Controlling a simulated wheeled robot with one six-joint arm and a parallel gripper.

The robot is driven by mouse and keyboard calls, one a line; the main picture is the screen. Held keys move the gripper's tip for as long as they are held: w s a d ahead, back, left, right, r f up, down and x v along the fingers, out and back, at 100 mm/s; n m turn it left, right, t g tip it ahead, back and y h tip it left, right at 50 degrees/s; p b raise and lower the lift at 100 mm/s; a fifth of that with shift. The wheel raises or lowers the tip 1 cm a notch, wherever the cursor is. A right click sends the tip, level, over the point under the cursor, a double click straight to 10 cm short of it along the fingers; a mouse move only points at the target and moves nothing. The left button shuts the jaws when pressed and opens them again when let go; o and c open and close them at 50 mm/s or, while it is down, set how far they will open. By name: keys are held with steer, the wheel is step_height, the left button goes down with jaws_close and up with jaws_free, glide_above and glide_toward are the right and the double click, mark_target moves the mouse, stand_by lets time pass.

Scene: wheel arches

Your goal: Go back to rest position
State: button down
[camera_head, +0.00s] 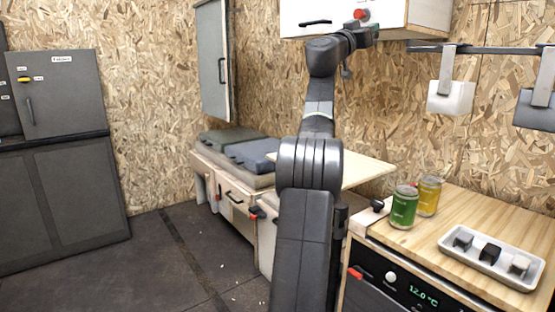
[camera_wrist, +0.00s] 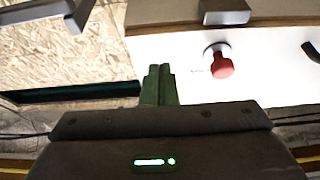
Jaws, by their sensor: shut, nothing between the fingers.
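My arm rises through the middle of the head view and bends right at the top. My gripper (camera_head: 374,30) is just below the white overhead cabinet (camera_head: 415,15), near its red knob (camera_head: 361,14). In the wrist view, the green fingers of my gripper (camera_wrist: 159,85) are together with nothing between them. The red knob (camera_wrist: 222,67) shows beyond them to the right, on the white cabinet front (camera_wrist: 265,70). I cannot tell whether the fingers touch the cabinet.
A wooden counter (camera_head: 455,217) at right holds a green can (camera_head: 403,208), a yellow can (camera_head: 429,195) and a white tray (camera_head: 520,278) with small blocks. A rail (camera_head: 485,49) with hanging holders is above. A grey cabinet (camera_head: 55,95) stands left; the floor (camera_head: 140,270) between is clear.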

steer(key=shift+w+d+f+p, duration=0.1)
steer(key=shift+w+d+p, duration=0.75)
steer(key=shift+d, duration=0.45)
steer(key=shift+a, duration=0.1)
